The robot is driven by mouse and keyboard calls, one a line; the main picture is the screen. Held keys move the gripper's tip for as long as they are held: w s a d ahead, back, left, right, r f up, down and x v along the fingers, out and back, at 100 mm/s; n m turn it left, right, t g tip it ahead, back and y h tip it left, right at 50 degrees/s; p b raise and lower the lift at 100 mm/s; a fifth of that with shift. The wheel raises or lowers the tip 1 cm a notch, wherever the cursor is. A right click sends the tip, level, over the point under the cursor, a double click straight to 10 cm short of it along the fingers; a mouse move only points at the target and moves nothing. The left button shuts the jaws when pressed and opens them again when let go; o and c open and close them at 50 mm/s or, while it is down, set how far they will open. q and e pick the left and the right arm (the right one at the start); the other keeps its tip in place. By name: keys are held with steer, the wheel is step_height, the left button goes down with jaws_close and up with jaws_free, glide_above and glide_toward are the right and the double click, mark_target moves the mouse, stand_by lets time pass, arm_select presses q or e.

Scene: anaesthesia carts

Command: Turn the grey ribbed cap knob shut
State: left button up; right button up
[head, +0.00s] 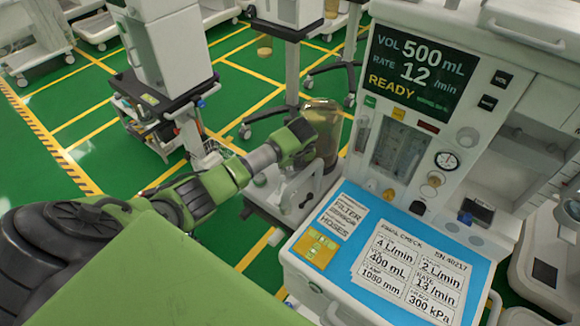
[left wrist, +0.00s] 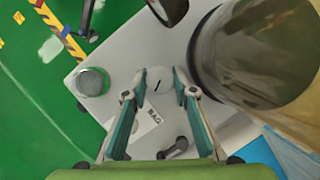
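In the left wrist view a round grey cap (left wrist: 92,82) stands at the left edge of a pale grey housing (left wrist: 115,55). It looks like the grey ribbed cap knob, but its ribs are too small to make out clearly. My left gripper (left wrist: 160,76) is open, with its two fingers apart over the housing, to the right of the cap. A short dark mark on a pale surface shows between the fingertips. In the head view my left gripper (head: 297,142) is beside a brownish clear canister; its fingertips are hidden there. My right gripper is not in view.
The brownish canister (head: 324,125) stands close to my left gripper and fills the right of the wrist view. A "BAG" label (left wrist: 148,120) lies under the fingers. The cart's blue worktop (head: 340,262) and display panel (head: 415,75) are on the right.

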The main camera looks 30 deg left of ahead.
arm_select(q)
steer(key=m+b, duration=0.1)
steer(key=m+t+h+b, duration=0.1)
steer(key=m+b, duration=0.1)
steer(key=shift+a+f+m, duration=0.2)
steer(key=shift+m, duration=0.1)
steer(key=m+h+b, duration=0.1)
steer(key=m+b, duration=0.3)
steer(key=m+h+b, duration=0.2)
steer(key=m+b, duration=0.2)
steer(key=m+h+b, duration=0.1)
steer(key=m+b, duration=0.2)
steer(key=shift+a+m+h+b, duration=0.25)
steer(key=shift+m+h+b, duration=0.05)
steer(key=shift+m+b, duration=0.1)
steer(key=m+h+b, duration=0.1)
steer(key=m+b, duration=0.1)
steer(key=m, duration=0.1)
steer(key=shift+w+r+g+b, duration=0.1)
steer(key=shift+g+b, duration=0.25)
steer(key=shift+g, duration=0.05)
steer(key=shift+r+m+g+h+b, duration=0.1)
steer(key=shift+m+g+h+b, duration=0.3)
steer(key=shift+m+b, duration=0.85)
steer(key=shift+m+p, duration=0.35)
steer(key=shift+m, duration=0.1)
steer(key=o, duration=0.8)
steer(key=shift+o, duration=0.2)
